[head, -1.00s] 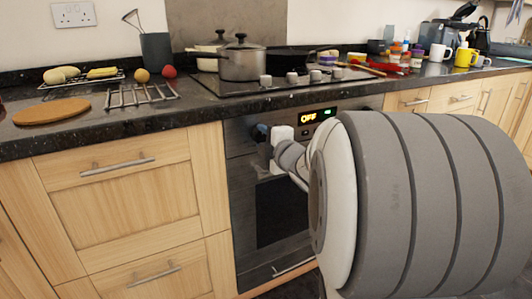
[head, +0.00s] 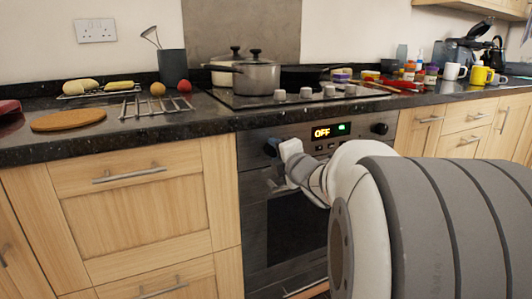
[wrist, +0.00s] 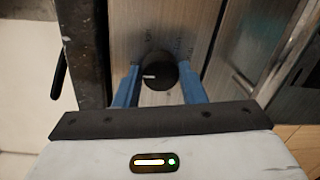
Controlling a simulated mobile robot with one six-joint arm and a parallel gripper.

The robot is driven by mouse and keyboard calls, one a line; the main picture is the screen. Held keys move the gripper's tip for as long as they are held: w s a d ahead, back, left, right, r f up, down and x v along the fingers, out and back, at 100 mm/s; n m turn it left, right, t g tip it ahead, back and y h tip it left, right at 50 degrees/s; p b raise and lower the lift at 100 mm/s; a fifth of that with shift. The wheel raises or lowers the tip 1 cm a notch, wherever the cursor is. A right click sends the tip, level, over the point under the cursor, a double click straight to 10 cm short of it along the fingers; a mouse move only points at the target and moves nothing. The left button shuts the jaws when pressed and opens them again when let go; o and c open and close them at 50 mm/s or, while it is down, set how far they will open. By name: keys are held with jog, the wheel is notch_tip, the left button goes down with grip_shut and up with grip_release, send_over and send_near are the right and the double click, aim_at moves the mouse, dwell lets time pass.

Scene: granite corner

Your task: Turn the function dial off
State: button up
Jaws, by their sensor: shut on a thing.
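The function dial (wrist: 157,72) is a round black knob on the brushed-metal oven panel. In the wrist view its white mark points left, and the lettering around it is too blurred to read. My gripper (wrist: 160,88) has its blue fingers on both sides of the dial and is shut on it. In the head view my gripper (head: 272,148) is at the panel's left end and mostly hides this dial. The oven display (head: 329,131) reads "OFF" in orange, with a small green light beside it. A second black dial (head: 379,128) is at the panel's right end.
The oven door (head: 290,230) is below the panel, partly behind my arm. The granite worktop (head: 215,122) juts out above, with a hob (head: 240,100) and a pot (head: 256,78). Wooden drawers (head: 120,210) flank the oven on the left.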

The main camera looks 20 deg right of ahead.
jog(key=o, duration=1)
jog(key=shift+s, duration=0.1)
jog(key=s+p, duration=0.1)
jog(key=s, duration=0.4)
jog(key=s+p, duration=0.1)
jog(key=s, duration=0.1)
jog(key=shift+s+r+p, duration=0.25)
jog(key=shift+s+p, duration=0.05)
jog(key=shift+p, duration=0.05)
